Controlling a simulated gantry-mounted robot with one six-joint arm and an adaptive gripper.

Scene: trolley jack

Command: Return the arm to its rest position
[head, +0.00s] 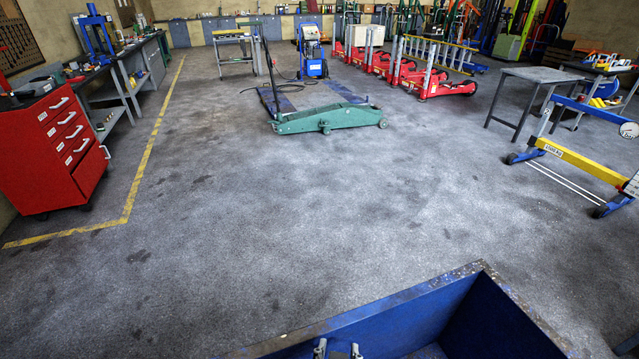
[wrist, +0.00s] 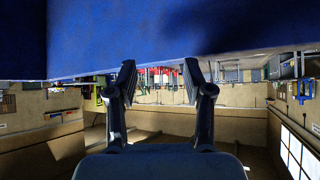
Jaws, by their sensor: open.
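A green trolley jack (head: 330,119) stands on the floor in the upper middle of the head view, its long handle rising at its left end. My gripper (head: 338,350) shows only as small finger ends at the bottom edge of the head view, in front of the blue bin's inner wall. In the wrist view my gripper (wrist: 160,80) has its two fingers apart with nothing between them. The room appears upside down there. The rest of my arm is hidden.
A blue open-topped bin (head: 385,324) fills the bottom of the head view. A blue surface (wrist: 150,35) covers the top of the wrist view, close to the fingers. A red drawer cabinet (head: 60,150) stands left. The middle floor is clear.

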